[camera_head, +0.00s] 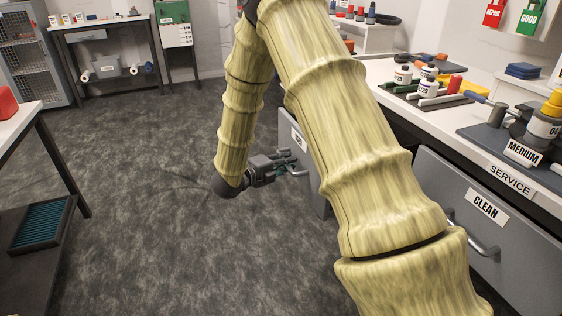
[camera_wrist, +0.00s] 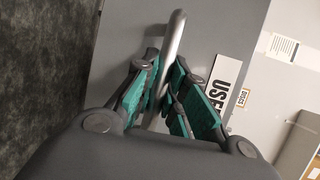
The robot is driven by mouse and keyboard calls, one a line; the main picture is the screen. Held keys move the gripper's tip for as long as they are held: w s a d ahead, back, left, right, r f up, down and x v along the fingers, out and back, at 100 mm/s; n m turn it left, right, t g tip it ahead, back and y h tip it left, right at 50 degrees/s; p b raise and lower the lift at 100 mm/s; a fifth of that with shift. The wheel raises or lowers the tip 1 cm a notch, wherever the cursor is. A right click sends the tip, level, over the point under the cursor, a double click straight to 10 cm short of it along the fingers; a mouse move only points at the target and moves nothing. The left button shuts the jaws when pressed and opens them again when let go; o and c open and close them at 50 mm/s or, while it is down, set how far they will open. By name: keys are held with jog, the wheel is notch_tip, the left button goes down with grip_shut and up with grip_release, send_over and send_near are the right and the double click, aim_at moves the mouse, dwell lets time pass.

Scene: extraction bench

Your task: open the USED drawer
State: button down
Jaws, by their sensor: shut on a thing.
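The USED drawer is a grey front with a white label, partly hidden behind my arm in the head view (camera_head: 298,137). In the wrist view the grey drawer front (camera_wrist: 125,45) shows a label reading "USE", cut off by a finger. Its silver bar handle (camera_wrist: 175,38) runs between the teal-padded fingers of my gripper (camera_wrist: 168,88). The fingers are shut on the handle. In the head view my gripper (camera_head: 284,164) is at the drawer front. My arm hides much of the drawer, so I cannot tell how far it stands out.
The CLEAN drawer (camera_head: 455,190) with its own bar handle is at the right, below the bench top (camera_head: 455,118) with bottles and tools. A table (camera_head: 20,120) stands at the left. Open grey carpet (camera_head: 140,190) lies between.

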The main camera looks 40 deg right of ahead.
jog(key=c, duration=1.5)
grip_release()
jog(key=shift+o, duration=0.2)
jog(key=a+r, duration=0.2)
jog(key=a, duration=0.9)
jog(key=shift+s+a, duration=0.4)
jog(key=shift+f, duration=0.1)
